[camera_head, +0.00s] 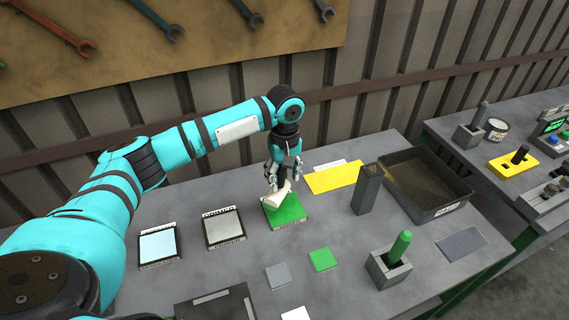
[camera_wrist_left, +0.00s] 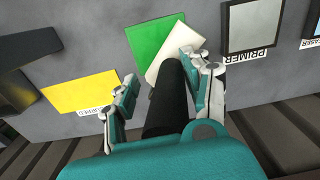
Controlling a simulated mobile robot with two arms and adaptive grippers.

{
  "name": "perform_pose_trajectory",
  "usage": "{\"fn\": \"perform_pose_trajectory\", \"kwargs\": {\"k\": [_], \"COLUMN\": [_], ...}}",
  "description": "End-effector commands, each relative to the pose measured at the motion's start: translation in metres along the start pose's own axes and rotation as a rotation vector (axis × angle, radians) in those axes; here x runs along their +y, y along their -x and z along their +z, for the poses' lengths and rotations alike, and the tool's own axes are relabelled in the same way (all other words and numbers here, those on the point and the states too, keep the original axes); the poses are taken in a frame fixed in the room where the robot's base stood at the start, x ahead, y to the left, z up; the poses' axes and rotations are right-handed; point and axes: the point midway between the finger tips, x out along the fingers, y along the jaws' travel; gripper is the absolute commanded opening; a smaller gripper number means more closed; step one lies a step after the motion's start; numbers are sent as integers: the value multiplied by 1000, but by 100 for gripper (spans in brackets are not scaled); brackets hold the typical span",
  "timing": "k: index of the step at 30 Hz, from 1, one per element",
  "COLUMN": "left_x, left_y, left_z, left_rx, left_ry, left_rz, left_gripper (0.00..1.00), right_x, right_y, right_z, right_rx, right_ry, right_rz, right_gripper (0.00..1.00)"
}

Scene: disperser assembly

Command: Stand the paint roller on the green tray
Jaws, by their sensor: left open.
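The paint roller's cream part (camera_head: 277,195) is over the green tray (camera_head: 293,215), tilted across it; I cannot tell exactly how it touches the tray. In the left wrist view the cream part (camera_wrist_left: 176,52) overlaps one edge of the green tray (camera_wrist_left: 149,38). A dark shaft (camera_wrist_left: 166,95), which looks like the roller's handle, stands between my left fingers. My left gripper (camera_head: 283,176) is right above the tray, pointing down, with its fingers apart on either side of the shaft. My right gripper is not in view.
A yellow mat (camera_head: 335,177), a dark upright block (camera_head: 367,190) and a black open bin (camera_head: 428,207) lie right of the tray. A grey primer plate (camera_head: 224,229) is left. A green-handled tool sits in a grey holder (camera_head: 389,270) nearer the front.

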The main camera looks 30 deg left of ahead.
Motion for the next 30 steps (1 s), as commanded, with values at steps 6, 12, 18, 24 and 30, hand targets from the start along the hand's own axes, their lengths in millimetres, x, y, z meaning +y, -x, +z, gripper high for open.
{"fn": "perform_pose_trajectory", "kwargs": {"k": [6, 12, 18, 24, 30], "left_x": [1, 1, 1, 1, 1], "left_y": [43, 64, 69, 68, 68], "left_z": [0, 0, 0, 0, 0], "left_rx": [1, -1, -1, -1, -1], "left_ry": [-1, -1, -1, -1, 0], "left_rz": [5, 3, 1, 2, 2], "left_gripper": [49, 49, 49, 60, 86], "right_x": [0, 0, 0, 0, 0], "right_y": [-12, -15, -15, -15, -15], "right_z": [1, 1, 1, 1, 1], "right_rx": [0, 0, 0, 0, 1], "right_ry": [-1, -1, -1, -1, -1], "right_rz": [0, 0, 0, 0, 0], "right_gripper": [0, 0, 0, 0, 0]}}
